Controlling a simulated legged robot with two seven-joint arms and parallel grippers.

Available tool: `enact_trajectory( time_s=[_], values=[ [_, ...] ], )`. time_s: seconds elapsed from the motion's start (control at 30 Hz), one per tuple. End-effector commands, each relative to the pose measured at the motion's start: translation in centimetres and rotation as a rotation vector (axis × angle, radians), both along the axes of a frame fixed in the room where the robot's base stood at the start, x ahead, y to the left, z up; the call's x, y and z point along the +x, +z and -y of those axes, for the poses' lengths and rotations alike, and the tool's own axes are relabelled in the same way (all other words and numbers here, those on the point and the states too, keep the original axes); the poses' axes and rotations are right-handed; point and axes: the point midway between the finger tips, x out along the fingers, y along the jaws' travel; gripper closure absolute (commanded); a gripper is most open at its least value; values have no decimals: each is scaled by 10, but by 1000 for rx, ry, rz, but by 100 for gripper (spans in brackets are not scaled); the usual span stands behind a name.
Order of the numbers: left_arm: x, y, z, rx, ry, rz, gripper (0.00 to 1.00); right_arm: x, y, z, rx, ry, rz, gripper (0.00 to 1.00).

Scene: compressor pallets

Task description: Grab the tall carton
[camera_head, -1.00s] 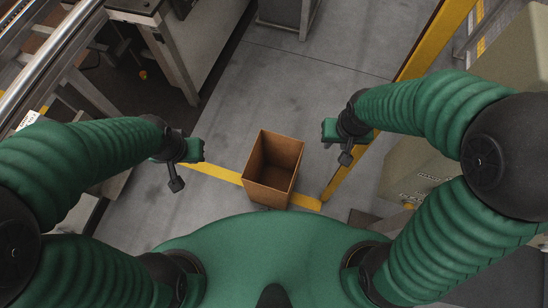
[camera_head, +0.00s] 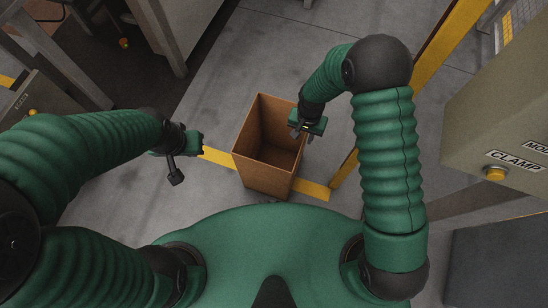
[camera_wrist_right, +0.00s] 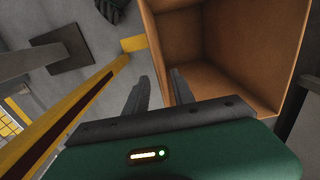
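The tall carton (camera_head: 262,173) is an open-topped brown box standing on the floor in front of my body. Its inside looks empty in the head view. My right gripper (camera_head: 301,129) is at the carton's right rim. In the right wrist view, the two fingers of this gripper (camera_wrist_right: 158,80) are apart, and the carton's wall edge (camera_wrist_right: 154,38) appears between them. Whether either finger touches the wall is not clear. My left gripper (camera_head: 186,146) is left of the carton, apart from it; its fingers are too small to read.
A yellow floor line (camera_head: 218,157) runs by the carton. A yellow post (camera_head: 438,55) rises at the right. A grey cabinet (camera_head: 465,140) marked CLAMP, with a yellow button, stands at the right edge. Frames and machinery fill the upper left. Floor beyond the carton is clear.

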Motion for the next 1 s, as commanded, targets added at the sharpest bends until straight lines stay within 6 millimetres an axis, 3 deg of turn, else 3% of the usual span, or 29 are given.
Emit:
enact_trajectory(
  time_s=[0.03, 0.27, 0.5, 0.73, 0.97, 1.0],
  values=[
    [0, -8, 0, 0, 0, 0, 100, 0, -14, 0, 0, 0, 0, 70],
    [0, -17, 0, 0, 0, 0, 100, 0, -36, 1, 1, 0, 1, 70],
    [0, -41, 0, 0, 0, -1, 100, 1, -78, 2, 1, 1, 0, 70],
    [0, -38, 0, 0, 0, 0, 100, 1, -77, 2, 0, 1, 2, 70],
    [0, -38, 0, 0, 0, 0, 100, 1, -77, 2, 1, 1, 1, 100],
    [0, -38, 0, 0, 0, 0, 100, 2, -77, 2, 1, 1, 1, 100]
  ],
)
